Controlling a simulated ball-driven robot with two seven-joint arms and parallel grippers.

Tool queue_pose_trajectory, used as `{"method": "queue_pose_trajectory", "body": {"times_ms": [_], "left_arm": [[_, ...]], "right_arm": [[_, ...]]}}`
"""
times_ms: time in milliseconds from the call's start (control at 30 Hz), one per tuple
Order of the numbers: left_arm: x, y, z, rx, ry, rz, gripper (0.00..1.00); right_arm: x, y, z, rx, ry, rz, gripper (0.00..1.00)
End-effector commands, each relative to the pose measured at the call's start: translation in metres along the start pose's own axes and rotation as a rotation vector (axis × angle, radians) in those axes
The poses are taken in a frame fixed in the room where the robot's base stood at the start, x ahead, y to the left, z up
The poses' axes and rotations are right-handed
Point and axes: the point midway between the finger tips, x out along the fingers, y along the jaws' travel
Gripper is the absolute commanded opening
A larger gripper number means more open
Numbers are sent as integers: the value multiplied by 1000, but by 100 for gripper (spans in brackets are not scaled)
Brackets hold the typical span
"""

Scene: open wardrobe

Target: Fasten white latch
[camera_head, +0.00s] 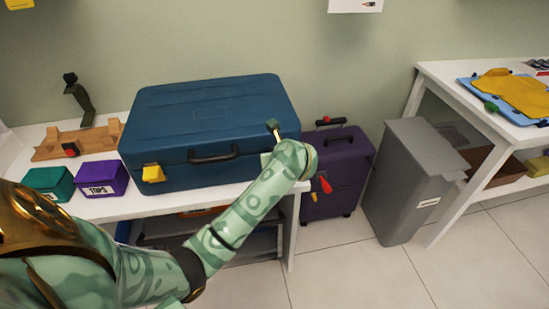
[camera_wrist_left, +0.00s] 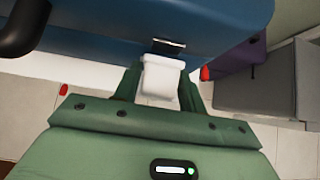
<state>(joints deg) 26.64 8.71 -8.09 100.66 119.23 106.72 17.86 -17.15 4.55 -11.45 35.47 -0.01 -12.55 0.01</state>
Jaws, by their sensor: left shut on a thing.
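A closed blue suitcase (camera_head: 205,110) lies flat on a white table. Its black handle (camera_head: 213,155) is on the front, with a yellow latch (camera_head: 152,173) to the left. The white latch (camera_wrist_left: 162,80) shows in the left wrist view, hanging from the suitcase's lower edge below a dark plate (camera_wrist_left: 168,46). My left gripper (camera_wrist_left: 160,88) has one green finger on each side of this latch and is shut on it. In the head view my left forearm and hand hide most of the suitcase's front right corner. My right gripper is not in view.
A green box (camera_head: 48,182) and a purple box (camera_head: 100,178) stand left of the suitcase, before a wooden rack (camera_head: 80,140). A purple suitcase (camera_head: 338,170) and a grey bin (camera_head: 412,175) stand on the floor to the right. A second white table (camera_head: 450,75) is further right.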

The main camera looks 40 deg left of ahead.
Motion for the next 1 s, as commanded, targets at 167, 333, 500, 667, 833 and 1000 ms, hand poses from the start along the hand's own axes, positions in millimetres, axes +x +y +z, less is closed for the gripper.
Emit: {"method": "queue_pose_trajectory", "body": {"times_ms": [167,333,500,667,833,1000], "left_arm": [[-3,-1,7,-3,107,-3,18],[0,-1,9,-1,170,-2,18],[2,0,9,0,202,0,18],[2,0,9,1,211,0,18],[3,0,9,1,211,0,18],[3,0,9,1,210,0,55]], "right_arm": [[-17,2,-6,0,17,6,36],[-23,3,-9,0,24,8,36],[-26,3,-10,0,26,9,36],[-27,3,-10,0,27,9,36],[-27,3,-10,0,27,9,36],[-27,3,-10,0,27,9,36]]}}
